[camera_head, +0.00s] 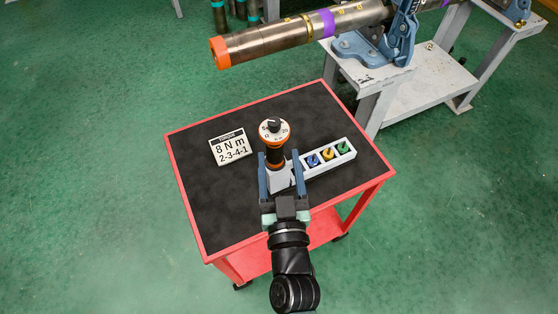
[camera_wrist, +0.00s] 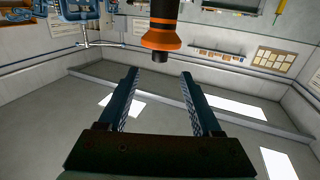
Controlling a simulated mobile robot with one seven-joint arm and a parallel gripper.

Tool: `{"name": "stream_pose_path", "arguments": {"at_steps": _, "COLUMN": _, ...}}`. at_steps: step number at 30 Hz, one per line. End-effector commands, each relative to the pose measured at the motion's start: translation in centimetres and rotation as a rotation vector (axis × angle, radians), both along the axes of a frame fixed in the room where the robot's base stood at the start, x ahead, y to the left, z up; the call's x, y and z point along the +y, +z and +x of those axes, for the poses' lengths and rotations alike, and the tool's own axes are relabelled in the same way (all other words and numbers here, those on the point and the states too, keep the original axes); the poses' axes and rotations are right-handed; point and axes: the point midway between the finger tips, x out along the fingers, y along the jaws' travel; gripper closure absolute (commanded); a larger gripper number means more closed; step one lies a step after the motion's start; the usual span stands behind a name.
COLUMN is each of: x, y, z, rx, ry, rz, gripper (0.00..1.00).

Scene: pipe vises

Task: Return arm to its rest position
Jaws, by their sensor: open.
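My gripper (camera_head: 279,155) is open, its two blue-grey fingers parallel above the cart's black top. A torque tool (camera_head: 276,145) with a white dial, black body and orange collar shows between the fingers in the head view. In the wrist view the tool's black and orange lower part (camera_wrist: 161,35) is upright just beyond the open fingertips (camera_wrist: 160,73), with a visible gap. A white holder (camera_head: 280,179) shows below the tool in the head view. I cannot tell whether the tool sits in it. My arm reaches in from the bottom of the head view.
The red cart (camera_head: 183,182) also bears a card reading 8 N m, 2-3-4-1 (camera_head: 230,147), and a white tray (camera_head: 327,168) with blue, yellow and green pieces. Behind stands a grey bench (camera_head: 420,88) with a blue vise (camera_head: 398,38) holding a pipe (camera_head: 275,38). Green floor around is open.

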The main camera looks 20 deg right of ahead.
Motion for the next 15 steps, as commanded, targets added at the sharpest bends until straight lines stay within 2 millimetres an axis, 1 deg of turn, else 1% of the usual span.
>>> {"name": "stream_pose_path", "arguments": {"at_steps": 8, "x": 0.0, "y": 0.0, "z": 0.0, "rx": 0.000, "ry": 0.000, "rz": 0.000, "gripper": 0.34}}
{"name": "stream_pose_path", "arguments": {"at_steps": 10, "x": 0.1, "y": 0.4, "z": 0.3, "rx": -0.007, "ry": 0.005, "rz": -0.002, "gripper": 0.34}}
{"name": "stream_pose_path", "arguments": {"at_steps": 11, "x": 0.2, "y": 0.9, "z": 0.6, "rx": -0.015, "ry": 0.010, "rz": -0.004, "gripper": 0.34}}
{"name": "stream_pose_path", "arguments": {"at_steps": 13, "x": 0.6, "y": 2.8, "z": 1.7, "rx": -0.045, "ry": 0.032, "rz": -0.014, "gripper": 0.34}}
{"name": "stream_pose_path", "arguments": {"at_steps": 14, "x": 1.0, "y": 4.1, "z": 2.4, "rx": -0.065, "ry": 0.046, "rz": -0.019, "gripper": 0.34}}
{"name": "stream_pose_path", "arguments": {"at_steps": 15, "x": 1.5, "y": 6.1, "z": 3.4, "rx": -0.096, "ry": 0.068, "rz": -0.029, "gripper": 0.34}}
